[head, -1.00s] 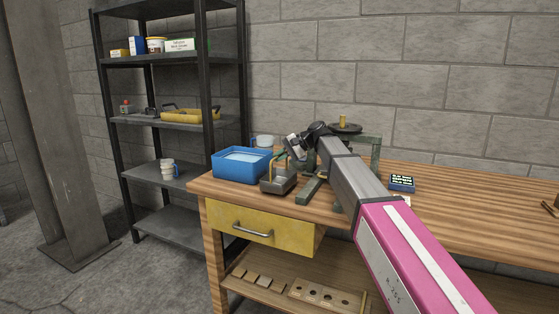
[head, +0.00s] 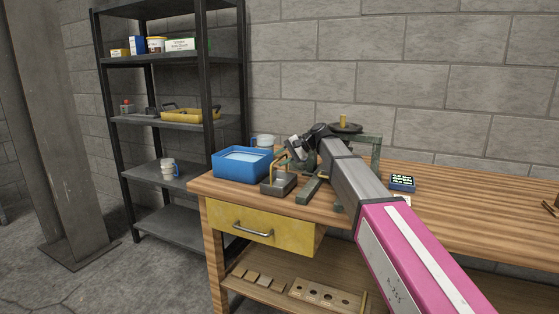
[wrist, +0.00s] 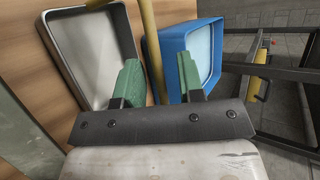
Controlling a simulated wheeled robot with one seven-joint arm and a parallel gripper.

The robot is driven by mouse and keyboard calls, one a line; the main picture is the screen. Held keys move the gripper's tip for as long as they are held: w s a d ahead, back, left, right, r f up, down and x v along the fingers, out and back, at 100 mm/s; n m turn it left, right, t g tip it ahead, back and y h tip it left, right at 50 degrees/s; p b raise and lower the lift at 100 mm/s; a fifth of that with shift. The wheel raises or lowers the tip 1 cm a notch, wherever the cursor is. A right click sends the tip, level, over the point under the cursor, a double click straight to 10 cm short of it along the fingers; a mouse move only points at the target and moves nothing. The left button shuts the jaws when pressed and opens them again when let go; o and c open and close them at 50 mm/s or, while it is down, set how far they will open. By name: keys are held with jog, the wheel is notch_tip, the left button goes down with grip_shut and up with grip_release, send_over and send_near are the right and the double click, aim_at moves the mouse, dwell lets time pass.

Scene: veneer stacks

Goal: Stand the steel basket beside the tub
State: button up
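The steel basket (head: 284,187), a grey open tray with a brass-yellow handle, stands upright on the bench at the front right of the blue tub (head: 240,167). In the wrist view the basket (wrist: 104,55) is at the upper left and the tub (wrist: 172,60) is to its right. My gripper (head: 293,160) is above and behind the basket. In the wrist view its green fingers (wrist: 158,62) are spread, with a yellow handle bar passing between them and a gap beside the bar. The basket is empty where its inside shows.
A pale mug (head: 264,140) stands behind the tub. A green metal frame (head: 370,148) stands behind my arm. A small dark display (head: 402,183) is to the right. A dark shelf rack (head: 178,124) stands left of the bench. The bench's right side is mostly clear.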

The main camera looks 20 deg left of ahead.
jog(key=v, duration=0.6)
jog(key=shift+d+r, duration=0.2)
jog(key=shift+d, duration=0.1)
